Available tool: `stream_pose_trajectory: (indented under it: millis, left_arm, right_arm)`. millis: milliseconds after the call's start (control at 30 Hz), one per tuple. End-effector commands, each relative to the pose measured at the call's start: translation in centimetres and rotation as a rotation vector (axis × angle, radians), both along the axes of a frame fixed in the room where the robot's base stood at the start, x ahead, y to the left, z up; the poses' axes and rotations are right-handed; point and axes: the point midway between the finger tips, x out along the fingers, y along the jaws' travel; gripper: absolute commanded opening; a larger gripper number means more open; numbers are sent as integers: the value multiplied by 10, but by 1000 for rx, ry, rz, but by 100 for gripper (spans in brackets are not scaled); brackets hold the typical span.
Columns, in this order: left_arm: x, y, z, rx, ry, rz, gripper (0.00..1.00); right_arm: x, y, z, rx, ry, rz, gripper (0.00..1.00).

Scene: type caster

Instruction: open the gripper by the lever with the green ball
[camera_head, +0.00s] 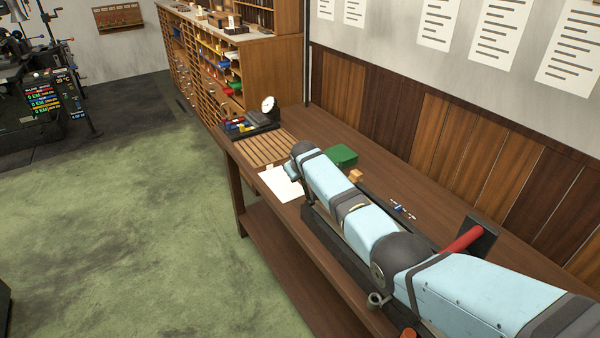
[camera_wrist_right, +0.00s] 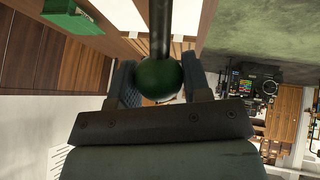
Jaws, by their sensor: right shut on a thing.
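In the right wrist view, the green ball (camera_wrist_right: 160,79) sits between the two fingers of my right gripper (camera_wrist_right: 159,86), which is shut on it. A dark lever rod (camera_wrist_right: 160,28) runs from the ball towards the top of that view. In the head view, my right arm stretches over the bench and hides the ball, the lever and most of the machine beneath. A red bar (camera_head: 463,240) with a dark plate (camera_head: 482,233) shows behind my arm. My left gripper is in neither view.
The wooden bench (camera_head: 330,127) stands along the panelled wall. It carries a green box (camera_head: 341,156), a small wooden block (camera_head: 356,176), white paper (camera_head: 281,184) and a dial gauge (camera_head: 268,104) on a dark stand. A drawer cabinet (camera_head: 200,60) stands beyond.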

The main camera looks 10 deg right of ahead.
Motion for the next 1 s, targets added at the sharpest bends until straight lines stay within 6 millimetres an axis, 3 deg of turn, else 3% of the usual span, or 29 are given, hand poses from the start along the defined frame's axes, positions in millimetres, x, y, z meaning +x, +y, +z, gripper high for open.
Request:
stream_pose_trajectory:
  millis: [200,233,333,667,1000]
  left_arm:
    - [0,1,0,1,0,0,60]
    - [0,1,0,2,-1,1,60]
    - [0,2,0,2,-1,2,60]
    - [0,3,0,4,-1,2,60]
    - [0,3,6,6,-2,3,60]
  right_arm:
    - [0,0,0,1,-2,1,2]
    - [0,0,0,1,-2,1,46]
    - [0,0,0,1,-2,1,68]
    - [-1,0,1,1,-2,1,68]
    - [-24,2,33,1,-5,1,68]
